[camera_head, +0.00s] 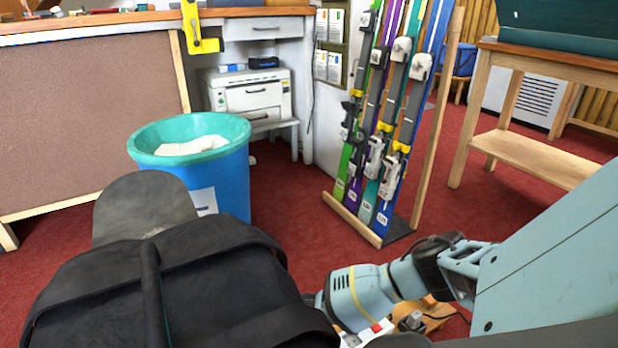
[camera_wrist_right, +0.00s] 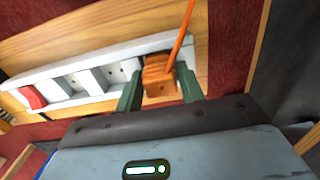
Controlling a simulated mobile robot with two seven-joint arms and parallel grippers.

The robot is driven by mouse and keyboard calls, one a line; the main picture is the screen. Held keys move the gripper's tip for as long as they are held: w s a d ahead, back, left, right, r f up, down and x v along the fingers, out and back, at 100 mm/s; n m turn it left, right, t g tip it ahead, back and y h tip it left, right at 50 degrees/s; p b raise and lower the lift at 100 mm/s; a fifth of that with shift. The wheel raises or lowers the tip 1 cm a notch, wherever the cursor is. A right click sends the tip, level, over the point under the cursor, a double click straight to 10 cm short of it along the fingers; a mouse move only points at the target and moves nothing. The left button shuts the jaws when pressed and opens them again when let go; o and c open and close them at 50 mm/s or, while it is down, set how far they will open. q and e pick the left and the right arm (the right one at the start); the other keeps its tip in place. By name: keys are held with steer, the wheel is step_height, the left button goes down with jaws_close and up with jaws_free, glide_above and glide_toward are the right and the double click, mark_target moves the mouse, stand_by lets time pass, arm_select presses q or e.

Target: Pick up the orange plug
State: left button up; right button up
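The orange plug (camera_wrist_right: 160,80) sits at the right end of a white power strip (camera_wrist_right: 62,88) in the right wrist view, with an orange cord (camera_wrist_right: 181,38) rising from it. My right gripper (camera_wrist_right: 160,88) has its two green fingers on either side of the plug, very close to its sides. Whether they press on it cannot be told. In the head view, part of the strip and its red switch (camera_head: 377,327) show at the bottom, beside my right arm; the plug and right gripper cannot be made out there. My left gripper is not in view.
A black bag-like object (camera_head: 180,285) fills the lower left of the head view. A blue bin (camera_head: 228,180) stands behind it, and a rack of skis (camera_head: 372,238) stands at centre right. A wooden table (camera_head: 540,160) is at right. Red carpet between them is clear.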

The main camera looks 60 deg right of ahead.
steer(key=c, duration=0.5)
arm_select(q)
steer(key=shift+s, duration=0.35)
arm_select(e)
steer(key=shift+o, duration=0.2)
